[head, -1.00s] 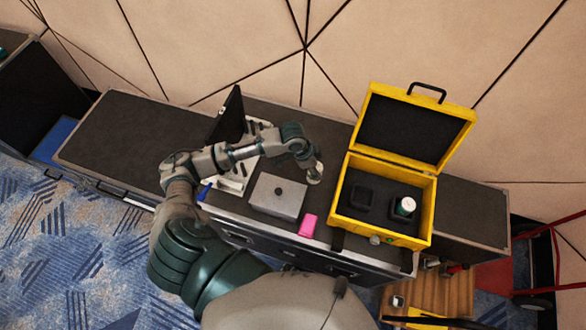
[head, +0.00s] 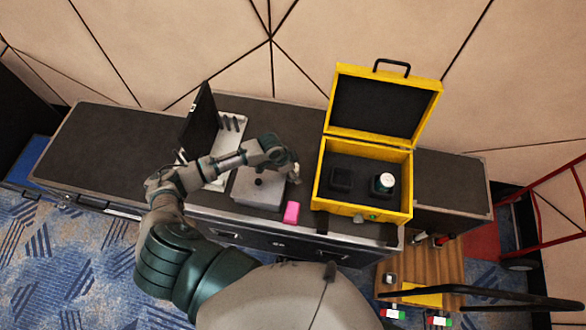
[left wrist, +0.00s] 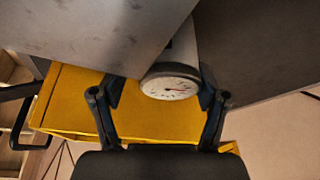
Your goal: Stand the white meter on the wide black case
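The white meter (left wrist: 170,86), with a round dial and red needle, sits between the two fingers of my left gripper (left wrist: 160,95) in the left wrist view. In the head view my left gripper (head: 292,172) holds the small pale meter just right of a grey box. The fingers look shut on its sides, though the left contact is hard to see. The wide black case (head: 240,213) has a dark flat top and lies under my left arm. Whether the meter touches its top I cannot tell. My right gripper is not in view.
An open yellow case (head: 360,208) with a white-capped item (head: 386,180) stands right of my gripper. The grey box (head: 258,190) and a pink block (head: 291,212) are close by. A laptop-like black screen (head: 198,120) stands behind my forearm. Bare top lies far left.

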